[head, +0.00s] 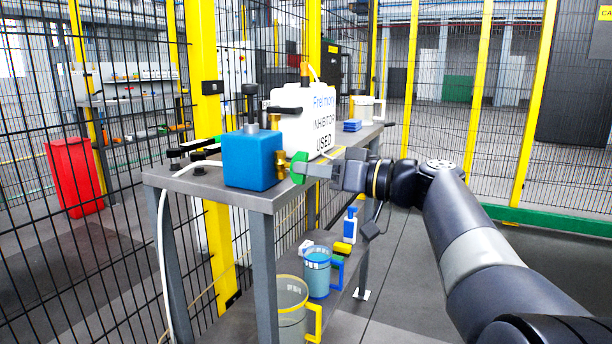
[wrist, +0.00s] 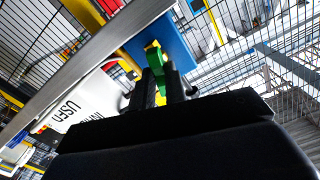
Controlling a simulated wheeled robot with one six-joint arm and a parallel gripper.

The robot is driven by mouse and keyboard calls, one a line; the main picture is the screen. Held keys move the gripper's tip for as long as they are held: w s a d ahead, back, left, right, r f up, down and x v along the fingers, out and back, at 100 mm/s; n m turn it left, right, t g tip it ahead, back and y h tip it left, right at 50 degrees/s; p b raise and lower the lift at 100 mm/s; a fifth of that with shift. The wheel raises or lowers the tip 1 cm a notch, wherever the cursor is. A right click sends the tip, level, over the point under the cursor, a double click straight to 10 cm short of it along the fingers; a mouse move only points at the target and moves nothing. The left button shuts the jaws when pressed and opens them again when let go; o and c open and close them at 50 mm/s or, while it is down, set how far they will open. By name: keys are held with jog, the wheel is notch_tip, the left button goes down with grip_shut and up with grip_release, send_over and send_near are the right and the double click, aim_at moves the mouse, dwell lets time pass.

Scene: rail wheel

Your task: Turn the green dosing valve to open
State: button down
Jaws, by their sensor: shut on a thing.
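The green dosing valve (head: 299,167) is a small green handle on a brass fitting (head: 280,165) at the right side of a blue block (head: 250,158). My gripper (head: 305,169) reaches in from the right and is shut on the green handle. In the wrist view the green handle (wrist: 156,62) stands between the two dark fingers of my gripper (wrist: 164,84), with the blue block (wrist: 165,40) behind it. The fingers hide part of the handle, and the exact handle angle is hard to tell.
The block stands on a grey bench (head: 262,196) beside a white inhibitor canister (head: 312,122). The lower shelf holds a blue jug (head: 317,272) and a yellow-handled jug (head: 291,308). Yellow-posted mesh fencing surrounds the bench. Floor to the right is open.

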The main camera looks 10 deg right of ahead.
jog(key=shift+f+n+b, duration=0.25)
jog(key=shift+n+b, duration=0.45)
jog(key=shift+b, duration=0.55)
jog(key=shift+r+n, duration=0.2)
jog(key=shift+n, duration=0.8)
jog(key=c, duration=1.3)
grip_release()
jog(key=shift+v, duration=3.5)
jog(key=shift+a, duration=0.1)
jog(key=shift+m, duration=0.4)
jog(key=x, duration=0.6)
jog(key=shift+w+a, duration=0.3)
